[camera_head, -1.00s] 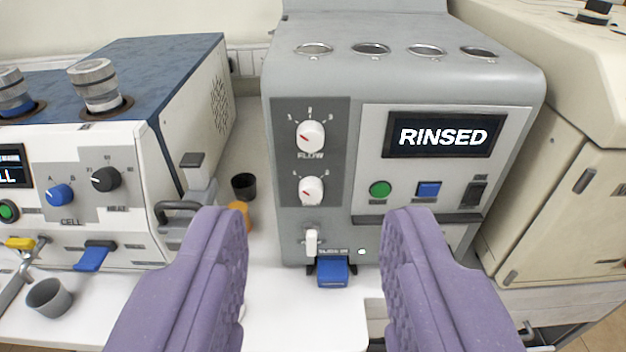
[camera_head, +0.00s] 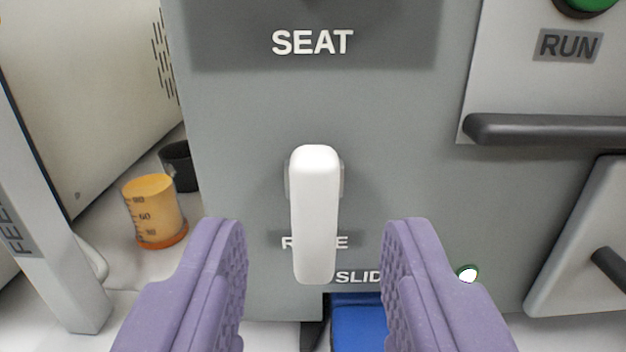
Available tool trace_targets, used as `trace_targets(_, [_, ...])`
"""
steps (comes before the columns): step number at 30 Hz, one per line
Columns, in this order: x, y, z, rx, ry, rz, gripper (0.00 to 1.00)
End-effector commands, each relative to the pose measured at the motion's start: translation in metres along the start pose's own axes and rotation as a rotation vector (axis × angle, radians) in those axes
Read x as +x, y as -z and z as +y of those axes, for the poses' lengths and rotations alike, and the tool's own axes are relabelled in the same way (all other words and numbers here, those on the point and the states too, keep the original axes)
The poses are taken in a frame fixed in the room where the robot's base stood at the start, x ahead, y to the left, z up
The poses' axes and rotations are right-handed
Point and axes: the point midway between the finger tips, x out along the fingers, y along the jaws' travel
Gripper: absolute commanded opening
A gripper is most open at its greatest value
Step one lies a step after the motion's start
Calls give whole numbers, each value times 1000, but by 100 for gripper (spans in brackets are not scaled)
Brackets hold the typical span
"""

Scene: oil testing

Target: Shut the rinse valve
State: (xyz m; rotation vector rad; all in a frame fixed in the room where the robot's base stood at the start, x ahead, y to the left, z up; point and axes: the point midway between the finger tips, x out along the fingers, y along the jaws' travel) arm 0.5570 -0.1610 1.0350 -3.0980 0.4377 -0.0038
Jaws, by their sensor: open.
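The rinse valve is a white lever handle (camera_head: 315,220) on the grey front of the machine, in the middle of the view. It hangs straight down and partly covers its label. My gripper (camera_head: 315,260) is open, with one purple finger on each side of the lever's lower end. Both fingers look apart from the lever, with a gap on each side. How far the fingertips are from the panel in depth is hard to tell.
A blue slide block (camera_head: 360,325) sits below the lever. A dark bar (camera_head: 545,130) sticks out at the right under the RUN label. An orange beaker (camera_head: 152,212) and a dark cup (camera_head: 181,166) stand at the left beside the machine.

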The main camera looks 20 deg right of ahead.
Motion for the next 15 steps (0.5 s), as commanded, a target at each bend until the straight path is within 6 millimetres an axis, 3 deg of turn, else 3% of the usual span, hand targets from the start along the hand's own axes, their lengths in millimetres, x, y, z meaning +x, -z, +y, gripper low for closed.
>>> trace_targets(6, [35,0,0,0,1,2,43])
trace_targets(15, [45,0,0,0,1,-1,43])
